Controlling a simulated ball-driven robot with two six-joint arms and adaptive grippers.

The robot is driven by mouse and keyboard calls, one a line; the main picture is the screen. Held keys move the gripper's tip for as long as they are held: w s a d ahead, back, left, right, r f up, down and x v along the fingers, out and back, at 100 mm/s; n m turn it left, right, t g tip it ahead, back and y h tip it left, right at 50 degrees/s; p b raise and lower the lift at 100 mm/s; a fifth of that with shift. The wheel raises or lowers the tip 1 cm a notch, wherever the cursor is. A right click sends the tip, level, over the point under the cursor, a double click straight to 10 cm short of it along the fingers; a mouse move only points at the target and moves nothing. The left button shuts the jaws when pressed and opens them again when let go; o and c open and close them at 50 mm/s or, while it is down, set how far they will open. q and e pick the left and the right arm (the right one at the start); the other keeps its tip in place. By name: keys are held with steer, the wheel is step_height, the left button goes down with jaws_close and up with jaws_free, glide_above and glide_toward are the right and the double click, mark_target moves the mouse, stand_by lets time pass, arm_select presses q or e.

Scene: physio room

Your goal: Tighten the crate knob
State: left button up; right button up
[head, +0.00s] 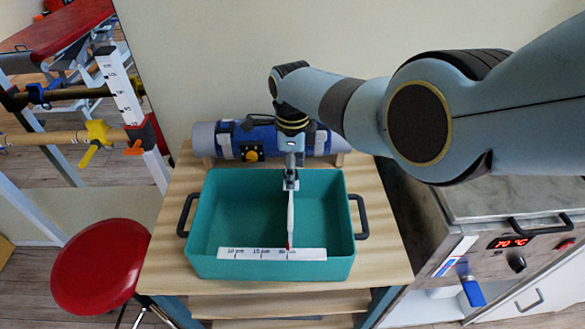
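A teal crate (215,265) with dark side handles stands on a wooden table. A white divider (291,220) runs from front to back inside it, and its red tip (289,246) meets a white scale strip (240,253) on the front rim near the 20 cm mark. My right gripper (291,183) points down over the back part of the divider, at or touching its top. The fingers are small and seen edge-on, so I cannot tell whether they are open. No crate knob is clearly visible; the gripper may hide it. My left gripper is out of view.
A blue cylinder (266,138) with grey ends and a yellow knob lies behind the crate. A red stool (100,265) stands at left. A steel unit (500,235) reading 70 °C stands at right. A barred frame (60,137) is at far left.

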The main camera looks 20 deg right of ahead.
steer(key=shift+r, duration=0.1)
step_height(320, 180, up, 12)
stand_by(0.6)
steer(key=shift+s+f, duration=0.1)
steer(key=shift+f, duration=0.1)
